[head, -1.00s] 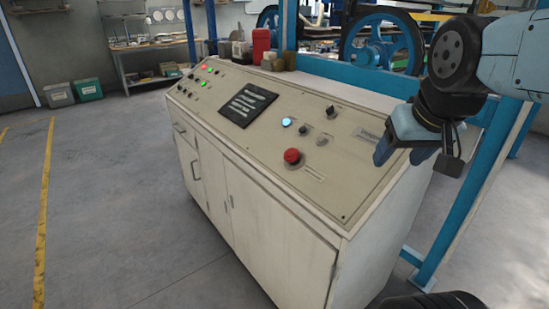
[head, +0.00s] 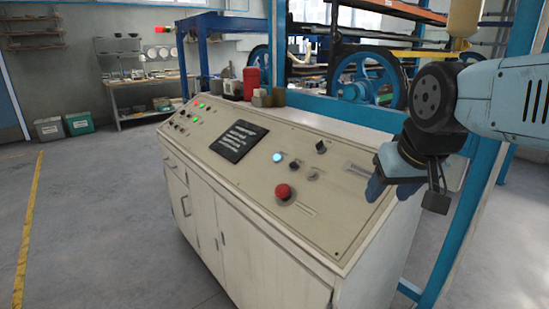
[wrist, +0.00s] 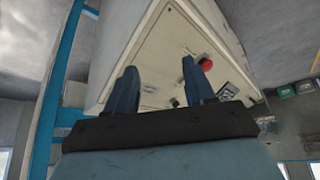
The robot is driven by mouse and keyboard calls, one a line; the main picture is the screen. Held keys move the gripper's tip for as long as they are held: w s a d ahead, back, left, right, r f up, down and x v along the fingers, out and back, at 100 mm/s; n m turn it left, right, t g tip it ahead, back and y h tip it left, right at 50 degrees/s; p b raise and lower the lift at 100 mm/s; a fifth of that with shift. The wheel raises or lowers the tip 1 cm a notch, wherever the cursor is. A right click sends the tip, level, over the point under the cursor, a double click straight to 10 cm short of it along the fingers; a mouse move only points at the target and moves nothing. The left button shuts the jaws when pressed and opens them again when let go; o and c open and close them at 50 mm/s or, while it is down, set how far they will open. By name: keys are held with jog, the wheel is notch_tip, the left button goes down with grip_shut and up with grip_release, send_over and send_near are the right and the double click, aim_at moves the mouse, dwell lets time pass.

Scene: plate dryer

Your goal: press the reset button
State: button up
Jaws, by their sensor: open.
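The control desk (head: 345,222) is cream, with a sloped top panel. A lit pale-blue button (head: 278,157) sits right of the dark screen. I cannot read its label, so I cannot tell if it is the reset button. A red mushroom button (head: 283,191) is below it, and a black switch (head: 321,147) is to its upper right. My gripper (head: 390,188) is open and empty near the desk's right end, apart from these buttons. In the wrist view, the open fingers (wrist: 159,66) frame the upside-down panel, with the red button beside the right finger.
A dark screen (head: 239,141) and green lights (head: 202,107) are further left on the panel. A red canister (head: 251,82) and small containers stand behind. A blue frame post (head: 452,235) rises to the right of the desk. The floor at front left is clear.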

grip_shut()
dwell(1.4)
